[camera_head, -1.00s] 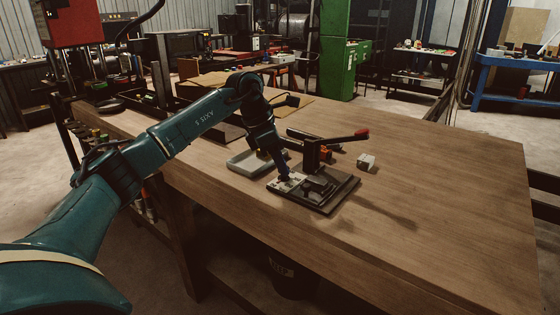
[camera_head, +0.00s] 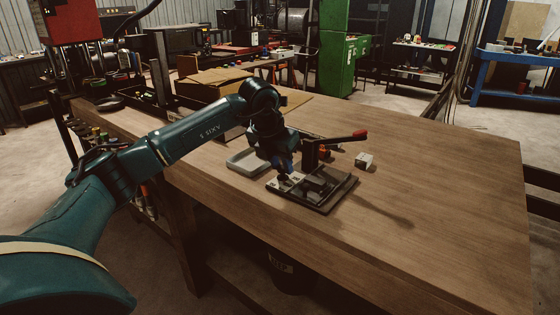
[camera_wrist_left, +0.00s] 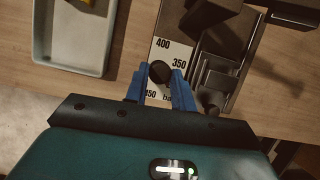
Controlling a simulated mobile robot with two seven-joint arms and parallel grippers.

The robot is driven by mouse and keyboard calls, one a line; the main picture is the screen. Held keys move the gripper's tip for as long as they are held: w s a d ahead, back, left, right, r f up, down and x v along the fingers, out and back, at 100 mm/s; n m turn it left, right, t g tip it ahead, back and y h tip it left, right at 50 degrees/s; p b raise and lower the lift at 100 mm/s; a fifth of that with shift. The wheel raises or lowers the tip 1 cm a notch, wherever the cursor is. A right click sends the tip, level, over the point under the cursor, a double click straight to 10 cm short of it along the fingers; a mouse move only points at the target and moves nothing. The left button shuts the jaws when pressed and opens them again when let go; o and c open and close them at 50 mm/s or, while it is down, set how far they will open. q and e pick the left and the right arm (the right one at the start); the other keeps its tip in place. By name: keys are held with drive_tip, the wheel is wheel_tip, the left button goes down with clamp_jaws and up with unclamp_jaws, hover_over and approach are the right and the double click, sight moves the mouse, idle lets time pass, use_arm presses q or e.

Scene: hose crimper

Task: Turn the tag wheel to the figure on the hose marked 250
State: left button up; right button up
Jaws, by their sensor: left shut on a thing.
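The crimper (camera_head: 340,190) stands on the wooden bench, with a dark base and a lever ending in a red grip. Its pale dial plate (camera_head: 293,183) carries figures; in the left wrist view, 400 and 350 read clearly on the plate (camera_wrist_left: 164,52), others are partly covered. The tag wheel (camera_wrist_left: 160,72) shows there as a dark round knob. My left gripper (camera_head: 283,174) is over the plate; its blue fingers (camera_wrist_left: 159,83) are shut on the tag wheel, one on each side. A hose marked 250 cannot be made out. My right gripper is not in view.
A grey tray (camera_head: 236,164) lies left of the crimper. A small pale block (camera_head: 364,161) sits to its right, and the crimper's red-gripped lever (camera_head: 345,137) sticks out that way. Cardboard (camera_head: 222,78) lies at the back left. The bench's right side is clear.

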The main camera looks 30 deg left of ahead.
use_arm(q)
drive_tip(key=shift+d+n+y, duration=0.1)
drive_tip(key=shift+n+y, duration=0.3)
drive_tip(key=shift+n, duration=0.7)
drive_tip(key=o, duration=1)
drive_tip(key=a+v, duration=0.1)
drive_tip(key=v, duration=1.2)
drive_tip(key=shift+d, duration=0.5)
drive_tip(key=shift+r, duration=0.1)
